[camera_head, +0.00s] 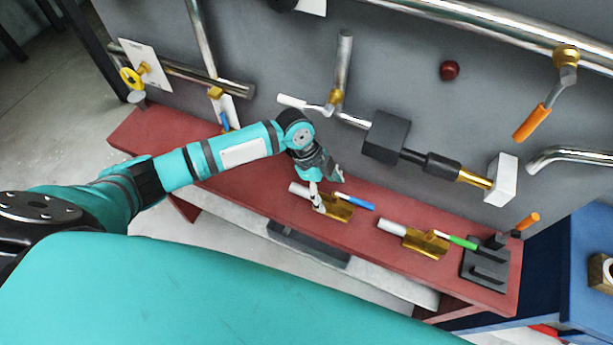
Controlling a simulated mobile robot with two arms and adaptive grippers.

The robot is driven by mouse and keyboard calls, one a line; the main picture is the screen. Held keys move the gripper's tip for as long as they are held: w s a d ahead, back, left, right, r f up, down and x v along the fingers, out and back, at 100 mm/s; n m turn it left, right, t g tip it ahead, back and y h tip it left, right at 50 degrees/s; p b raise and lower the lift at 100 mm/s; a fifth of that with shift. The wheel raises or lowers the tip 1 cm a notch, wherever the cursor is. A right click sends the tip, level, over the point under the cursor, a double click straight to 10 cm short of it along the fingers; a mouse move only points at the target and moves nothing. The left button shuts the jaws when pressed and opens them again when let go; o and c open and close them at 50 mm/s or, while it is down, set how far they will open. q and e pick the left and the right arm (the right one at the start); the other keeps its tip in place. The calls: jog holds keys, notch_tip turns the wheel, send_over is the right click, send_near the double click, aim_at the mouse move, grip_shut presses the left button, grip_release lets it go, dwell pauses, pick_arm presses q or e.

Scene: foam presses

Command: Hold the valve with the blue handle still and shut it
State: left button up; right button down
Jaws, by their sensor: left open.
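A brass valve (341,209) with a blue handle (362,203) lies on the red bench. A pale pipe stub (297,189) sticks out at its left end. The handle points right, away from the stub, roughly along the valve's length. My left gripper (327,189) is open above the left part of this valve, with one finger in front of the stub. I cannot tell whether it touches. My right gripper is out of view. Another blue handle (225,122) shows on a brass wall valve (216,93), partly hidden behind my left arm.
The red bench (385,195) also bears a brass valve with a green handle (463,242) and a dark fixture (487,262) at its right end. Pipes, an orange-handled lever (532,122) and a yellow handwheel (131,79) are on the grey wall. A blue cabinet (570,250) stands right.

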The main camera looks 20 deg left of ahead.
aim_at(330, 198)
pick_arm(q)
jog(key=x, duration=0.4)
jog(key=shift+a, duration=0.2)
jog(key=shift+d+f, duration=0.15)
jog(key=shift+f, duration=0.25)
jog(key=c, duration=0.9)
grip_shut()
jog(key=shift+o, duration=1.5)
grip_release()
jog(key=c, duration=0.9)
grip_shut()
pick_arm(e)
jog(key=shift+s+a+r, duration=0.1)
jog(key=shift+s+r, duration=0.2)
